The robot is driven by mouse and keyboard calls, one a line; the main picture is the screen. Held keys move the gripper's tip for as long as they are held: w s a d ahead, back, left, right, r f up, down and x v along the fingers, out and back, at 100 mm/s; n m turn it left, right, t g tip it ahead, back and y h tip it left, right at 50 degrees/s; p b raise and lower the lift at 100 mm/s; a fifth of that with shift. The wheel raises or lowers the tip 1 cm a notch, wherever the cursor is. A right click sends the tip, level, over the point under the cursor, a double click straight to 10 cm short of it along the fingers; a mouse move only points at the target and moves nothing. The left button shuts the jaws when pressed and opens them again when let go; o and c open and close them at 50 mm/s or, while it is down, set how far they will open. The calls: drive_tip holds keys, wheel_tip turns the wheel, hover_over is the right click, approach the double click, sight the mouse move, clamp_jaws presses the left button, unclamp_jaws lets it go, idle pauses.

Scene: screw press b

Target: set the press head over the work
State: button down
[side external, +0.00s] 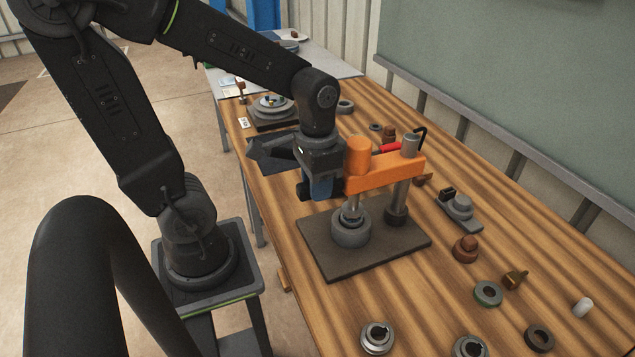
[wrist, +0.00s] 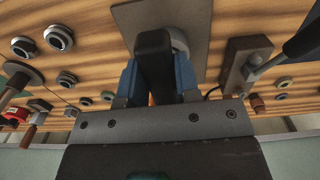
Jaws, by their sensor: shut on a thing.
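The press has an orange arm (side external: 390,172) on a grey post (side external: 399,195). Its orange head (side external: 358,155) sits at the arm's near end, with a thin ram below. The work, a grey round stepped piece (side external: 350,230), stands on the dark base plate (side external: 325,258). In the side view the ram appears above the work's middle; its exact centring and any contact are unclear. My gripper (side external: 320,187) is beside the arm's head end, its blue fingers shut on a black grip (wrist: 154,55). In the wrist view the grip and fingers (wrist: 155,85) partly hide the work (wrist: 180,42).
A grey cap with a black bent lever (side external: 420,135) tops the post. Several rings and small parts, including a green-edged ring (side external: 488,293), lie right and in front. A round stacked device (side external: 271,108) stands behind my gripper.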

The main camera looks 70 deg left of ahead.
drive_tip(key=shift+a, duration=0.2)
drive_tip(key=c, duration=0.8)
unclamp_jaws()
drive_tip(key=shift+c, duration=0.2)
wheel_tip(320, 180, up, 14)
drive_tip(key=s+d+f+t, duration=0.2)
drive_tip(key=d+f+t, duration=0.2)
drive_tip(key=f+t, duration=0.1)
drive_tip(key=shift+s+d+t, duration=0.15)
drive_tip(key=shift+t, duration=0.15)
